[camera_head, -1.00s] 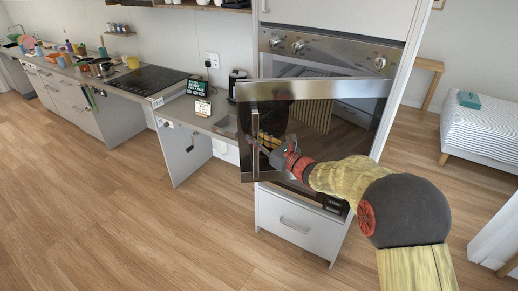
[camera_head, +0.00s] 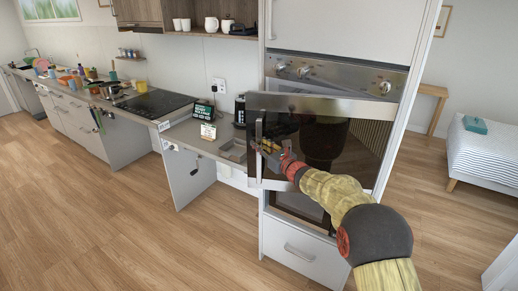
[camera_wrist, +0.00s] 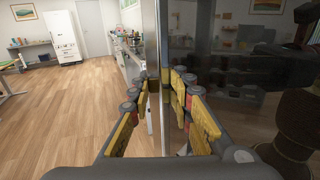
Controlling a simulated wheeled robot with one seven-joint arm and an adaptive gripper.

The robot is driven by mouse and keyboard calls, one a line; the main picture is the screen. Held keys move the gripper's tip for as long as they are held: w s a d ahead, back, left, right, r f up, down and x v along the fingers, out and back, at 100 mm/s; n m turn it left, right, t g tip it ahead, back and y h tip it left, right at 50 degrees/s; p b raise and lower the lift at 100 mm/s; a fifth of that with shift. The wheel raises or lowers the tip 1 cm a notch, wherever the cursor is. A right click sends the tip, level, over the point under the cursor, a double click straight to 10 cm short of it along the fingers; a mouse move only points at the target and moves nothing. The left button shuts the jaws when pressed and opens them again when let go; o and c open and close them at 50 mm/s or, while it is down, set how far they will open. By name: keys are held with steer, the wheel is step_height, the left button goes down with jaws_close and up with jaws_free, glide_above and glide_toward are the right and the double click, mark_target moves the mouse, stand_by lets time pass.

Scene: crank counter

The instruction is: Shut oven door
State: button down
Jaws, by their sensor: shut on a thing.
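The oven door (camera_head: 340,145) is dark glass with a steel top strip. It stands partly open, its left edge out in front of the oven (camera_head: 335,75) and its right side close to the cabinet. A vertical steel handle (camera_head: 259,135) runs along its left edge. My gripper (camera_head: 264,148) is at this handle, reaching in from the lower right. In the wrist view, my gripper (camera_wrist: 160,97) has its yellow-padded fingers on both sides of the upright handle (camera_wrist: 164,60), shut on it. The dark door glass (camera_wrist: 225,60) fills the right of that view.
A drawer (camera_head: 298,246) with a handle lies below the oven. The counter (camera_head: 200,135) with a black hob (camera_head: 155,103) runs to the left. The wooden floor (camera_head: 110,220) in front is clear. A bed (camera_head: 487,150) stands at the right.

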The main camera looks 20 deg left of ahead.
steer(key=shift+w+a, duration=0.1)
steer(key=shift+w, duration=0.05)
stand_by(0.3)
steer(key=c, duration=1.7)
jaws_free()
steer(key=shift+v, duration=6)
